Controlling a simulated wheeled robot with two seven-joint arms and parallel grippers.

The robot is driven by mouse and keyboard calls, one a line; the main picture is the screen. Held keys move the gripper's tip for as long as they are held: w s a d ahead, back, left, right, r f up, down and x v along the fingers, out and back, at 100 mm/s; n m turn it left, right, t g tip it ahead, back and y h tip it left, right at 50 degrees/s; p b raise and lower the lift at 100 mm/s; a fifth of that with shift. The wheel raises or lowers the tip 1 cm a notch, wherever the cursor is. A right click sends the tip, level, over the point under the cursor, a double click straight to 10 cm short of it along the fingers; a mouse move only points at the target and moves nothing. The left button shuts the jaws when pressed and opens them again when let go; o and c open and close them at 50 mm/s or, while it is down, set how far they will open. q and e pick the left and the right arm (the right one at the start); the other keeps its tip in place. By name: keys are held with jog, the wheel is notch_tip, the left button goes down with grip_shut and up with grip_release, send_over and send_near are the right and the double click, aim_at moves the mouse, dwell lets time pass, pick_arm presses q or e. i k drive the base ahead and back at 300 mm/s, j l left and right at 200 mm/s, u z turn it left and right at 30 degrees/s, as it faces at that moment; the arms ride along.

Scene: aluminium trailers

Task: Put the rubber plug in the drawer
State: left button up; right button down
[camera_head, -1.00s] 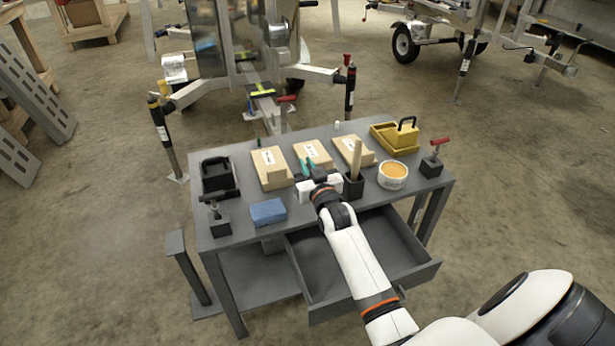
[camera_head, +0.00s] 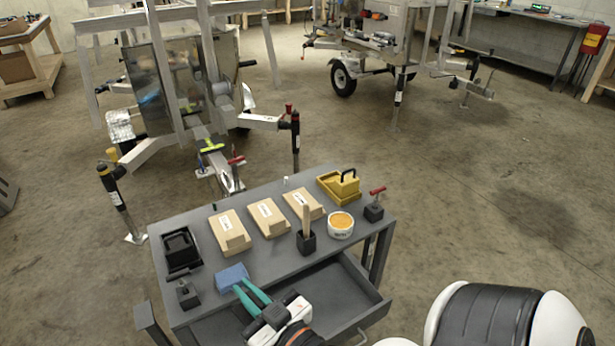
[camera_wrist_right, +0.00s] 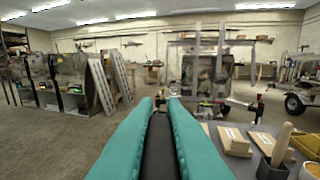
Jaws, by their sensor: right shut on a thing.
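The drawer (camera_head: 340,290) under the grey table is pulled open and looks empty where it shows; my right arm hides its left part. My right gripper (camera_head: 240,284), with teal fingers, is at the table's front edge, by the drawer's left side and close to the blue sponge. In the right wrist view, its fingers (camera_wrist_right: 160,104) are closed around a dark grey piece (camera_wrist_right: 160,150), which looks like the rubber plug. In the head view the plug cannot be made out between the fingers. My left gripper is not in view.
On the table (camera_head: 270,245) stand a black tray (camera_head: 181,250), three tan boxes (camera_head: 268,218), a blue sponge (camera_head: 231,278), a dark holder (camera_head: 306,243) with a wooden handle, a white tub (camera_head: 341,226), a yellow carrier (camera_head: 338,190) and red-handled clamp (camera_head: 374,208). Trailers stand behind.

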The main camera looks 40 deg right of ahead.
aim_at(348, 302)
jog(key=l+u, duration=0.2)
jog(key=u, duration=0.25)
jog(key=l+u, duration=0.15)
jog(key=u, duration=0.35)
jog(key=k+l+u, duration=0.1)
jog(key=u, duration=0.35)
jog(key=k+l+u, duration=0.35)
jog(key=l, duration=0.3)
jog(key=k+l+u, duration=0.35)
jog(key=k+l, duration=0.2)
jog(key=k+l+u, duration=0.35)
jog(key=k, duration=0.35)
jog(key=k+l, duration=0.25)
jog(key=k, duration=0.25)
jog(key=k+l, duration=0.25)
jog(key=k, duration=0.3)
